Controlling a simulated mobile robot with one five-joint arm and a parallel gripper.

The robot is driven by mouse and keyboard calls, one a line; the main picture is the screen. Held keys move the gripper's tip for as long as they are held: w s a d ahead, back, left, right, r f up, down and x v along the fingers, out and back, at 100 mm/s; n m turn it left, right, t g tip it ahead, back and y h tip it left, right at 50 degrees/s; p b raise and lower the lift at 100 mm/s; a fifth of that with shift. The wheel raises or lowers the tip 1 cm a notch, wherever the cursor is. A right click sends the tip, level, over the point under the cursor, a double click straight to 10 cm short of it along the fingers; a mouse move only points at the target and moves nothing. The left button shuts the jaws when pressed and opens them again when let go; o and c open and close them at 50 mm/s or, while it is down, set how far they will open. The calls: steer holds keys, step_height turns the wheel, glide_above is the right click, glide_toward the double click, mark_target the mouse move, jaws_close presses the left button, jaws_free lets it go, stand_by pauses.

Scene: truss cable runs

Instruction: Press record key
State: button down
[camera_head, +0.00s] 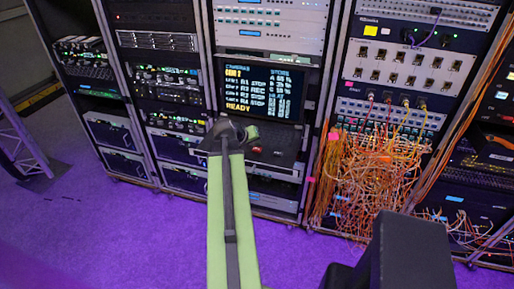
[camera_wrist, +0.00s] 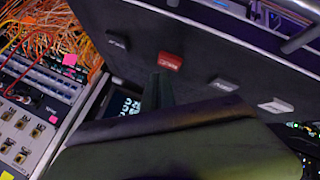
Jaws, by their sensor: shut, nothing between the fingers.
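The red key (camera_wrist: 169,61) sits on a dark sloping panel (camera_wrist: 215,62) in the wrist view, in a row with several grey keys; its label is too blurred to read. It also shows as a small red spot (camera_head: 257,149) in the head view, on the pull-out shelf below the screen. My gripper (camera_wrist: 160,88) is shut and empty. Its tip appears just short of the red key in the wrist view; I cannot tell whether they touch. In the head view my gripper (camera_head: 232,132) is over the left part of the shelf and partly hides it.
A lit screen (camera_head: 258,92) above the shelf lists camera lines, with READY at the bottom. Equipment racks stand on both sides. Tangled orange cables (camera_head: 370,170) hang from the right rack. The purple floor (camera_head: 110,225) is clear at front left.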

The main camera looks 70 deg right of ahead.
mark_target(256, 150)
steer(key=shift+r, duration=0.15)
step_height(256, 150, up, 5)
steer(key=p, duration=0.5)
stand_by(1.7)
